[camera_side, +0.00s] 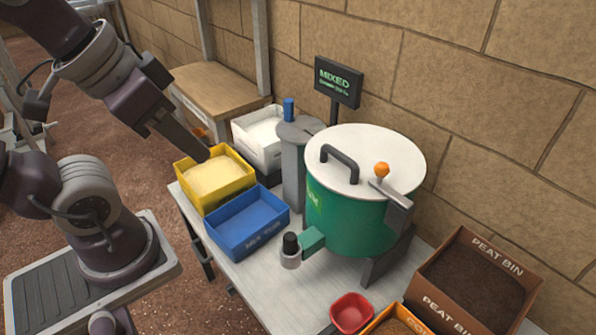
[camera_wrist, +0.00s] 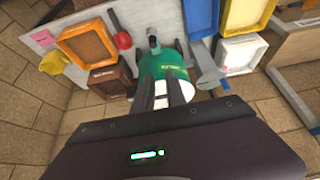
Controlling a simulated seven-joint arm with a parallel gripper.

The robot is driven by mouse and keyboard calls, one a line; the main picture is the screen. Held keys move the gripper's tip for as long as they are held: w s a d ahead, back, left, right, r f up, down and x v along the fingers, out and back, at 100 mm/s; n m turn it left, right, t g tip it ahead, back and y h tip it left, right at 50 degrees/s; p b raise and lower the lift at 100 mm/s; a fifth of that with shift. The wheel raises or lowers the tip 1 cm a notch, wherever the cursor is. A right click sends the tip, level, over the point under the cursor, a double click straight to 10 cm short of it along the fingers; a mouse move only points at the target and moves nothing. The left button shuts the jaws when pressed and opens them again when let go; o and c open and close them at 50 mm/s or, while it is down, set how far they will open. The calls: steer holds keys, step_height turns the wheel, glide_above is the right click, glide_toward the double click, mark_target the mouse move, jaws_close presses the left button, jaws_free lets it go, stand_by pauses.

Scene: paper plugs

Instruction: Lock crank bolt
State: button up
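A green drum (camera_side: 345,215) with a white lid (camera_side: 375,150) stands on the table; it also shows in the wrist view (camera_wrist: 152,68). A crank arm with an orange knob (camera_side: 381,170) lies over the lid's right side. A black-topped grey bolt-like knob (camera_side: 291,244) sits by a green block (camera_side: 313,240) at the drum's lower front; it appears in the wrist view (camera_wrist: 153,40). I cannot tell whether the bolt is engaged. My gripper (camera_side: 204,153) is in the air above the yellow tray, apart from the drum. In the wrist view its fingers (camera_wrist: 166,88) look parted, with nothing held.
A yellow tray (camera_side: 178,163), blue tray (camera_side: 247,251) and white tray (camera_side: 240,140) line the table's left. A grey post (camera_side: 293,170) with a blue top stands beside the drum. A brown peat bin (camera_side: 450,310), an orange bin and a red bowl (camera_side: 351,313) are at front right.

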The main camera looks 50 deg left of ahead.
steer(key=shift+n+h, duration=0.3)
steer(key=shift+n, duration=0.4)
steer(key=r, duration=0.3)
steer(key=w+d+r, duration=0.1)
steer(key=shift+r, duration=0.2)
jaws_close()
steer(key=w+a+r+n+t+h, duration=0.1)
steer(key=w+a+n+h, duration=0.2)
steer(key=w+n, duration=0.65)
steer(key=w+a+r+n+t+h, duration=0.2)
steer(key=w+n+h, duration=0.1)
steer(key=w+n, duration=0.65)
steer(key=w+a+f+n+t+y, duration=0.1)
steer(key=w+a+n+t+y, duration=0.15)
steer(key=a+n, duration=0.75)
steer(key=w+a+f+n+t+y, duration=0.25)
steer(key=a+n, duration=0.35)
steer(key=a, duration=0.8)
step_height(320, 180, down, 35)
steer(key=n, duration=0.1)
steer(key=shift+s+a+f+y, duration=0.15)
steer(key=shift+s+a+y, duration=0.2)
steer(key=shift+a, duration=0.1)
